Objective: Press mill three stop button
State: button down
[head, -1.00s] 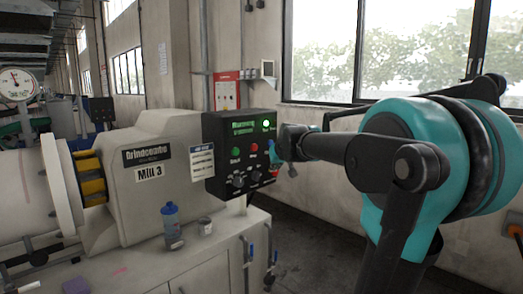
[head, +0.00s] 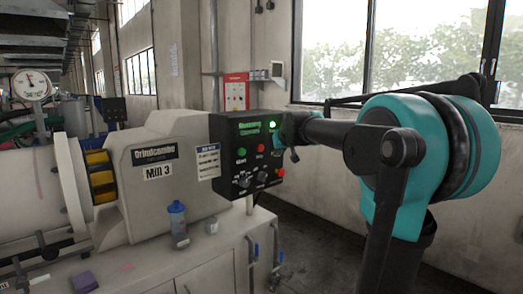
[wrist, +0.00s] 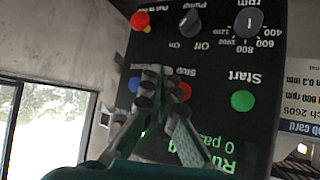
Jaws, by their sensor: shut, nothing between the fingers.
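The mill three control panel (head: 222,130) is a black box on the right end of the mill marked "Mill 3" (head: 158,171). Its red stop button (head: 260,148) is right of the green start button (head: 241,152). In the wrist view the panel is upside down, and the red stop button (wrist: 185,89) is partly hidden behind my gripper (wrist: 164,86). My gripper is shut and empty, its fingertips in front of the panel between the stop button and the blue reset button (wrist: 134,84). I cannot tell whether it touches the panel.
A red knob (wrist: 140,20) and black dials (wrist: 248,24) are on the same panel; the green start button (wrist: 243,100) is beside stop. Open floor lies right of the bench.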

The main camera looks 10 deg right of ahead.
aim_at(263, 151)
jog(key=shift+w+a, duration=0.6)
jog(key=shift+w, duration=0.25)
jog(key=shift+w+a, duration=0.65)
jog(key=shift+w, duration=0.25)
jog(key=shift+w+a, duration=0.6)
jog(key=shift+w, duration=0.25)
jog(key=shift+w+a, duration=0.1)
jog(key=shift+w+a, duration=0.15)
jog(key=shift+w, duration=0.05)
jog(key=shift+w+a, duration=0.3)
jog(key=shift+w, duration=0.1)
dwell(0.4)
jog(key=shift+s+d, duration=0.55)
jog(key=shift+s, duration=0.2)
jog(key=s+d, duration=0.1)
jog(key=s, duration=0.1)
jog(key=s+d, duration=0.2)
dwell(0.7)
